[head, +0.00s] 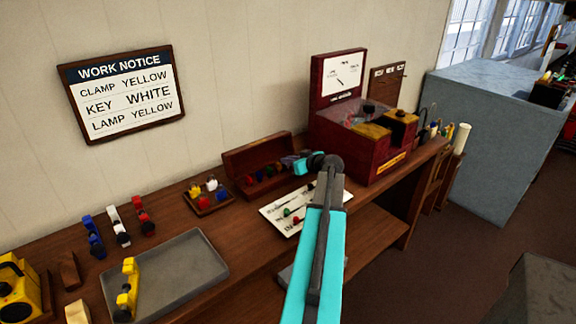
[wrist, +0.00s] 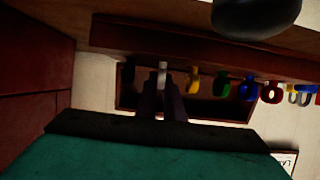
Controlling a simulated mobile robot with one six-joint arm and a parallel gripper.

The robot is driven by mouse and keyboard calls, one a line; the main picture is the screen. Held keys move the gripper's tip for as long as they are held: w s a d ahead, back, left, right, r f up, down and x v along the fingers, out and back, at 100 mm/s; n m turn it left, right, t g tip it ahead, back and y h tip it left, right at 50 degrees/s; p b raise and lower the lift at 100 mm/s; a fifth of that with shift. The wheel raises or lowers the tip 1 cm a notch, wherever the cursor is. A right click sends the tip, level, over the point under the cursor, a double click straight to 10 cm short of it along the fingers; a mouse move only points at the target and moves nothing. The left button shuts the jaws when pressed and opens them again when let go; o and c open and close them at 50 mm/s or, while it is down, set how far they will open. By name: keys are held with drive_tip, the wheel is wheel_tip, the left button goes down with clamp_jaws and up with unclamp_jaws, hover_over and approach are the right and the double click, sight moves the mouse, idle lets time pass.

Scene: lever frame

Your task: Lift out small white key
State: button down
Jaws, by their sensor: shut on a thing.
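The small white key (wrist: 162,74) shows in the wrist view as a pale upright piece at the tips of my gripper (wrist: 162,98). My gripper's dark fingers are shut on it. A yellow, a green and a blue key stand in a row to its right in that view. In the head view my gripper (head: 299,163) is at the right end of the open wooden box (head: 244,158), which holds several coloured keys. The white key is hidden by my gripper there. I cannot tell whether it is clear of its seat.
A dark red case (head: 345,150) with a raised lid stands close to the right. A white board (head: 275,214) with small parts lies in front. A small tray (head: 211,210) with coloured pieces and a grey tray (head: 180,268) with a yellow clamp (head: 127,290) are to the left.

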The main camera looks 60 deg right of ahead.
drive_tip(key=shift+r, duration=0.15)
drive_tip(key=shift+r+b, duration=1.1)
drive_tip(key=shift+r, duration=3.75)
drive_tip(key=shift+s+a, duration=0.1)
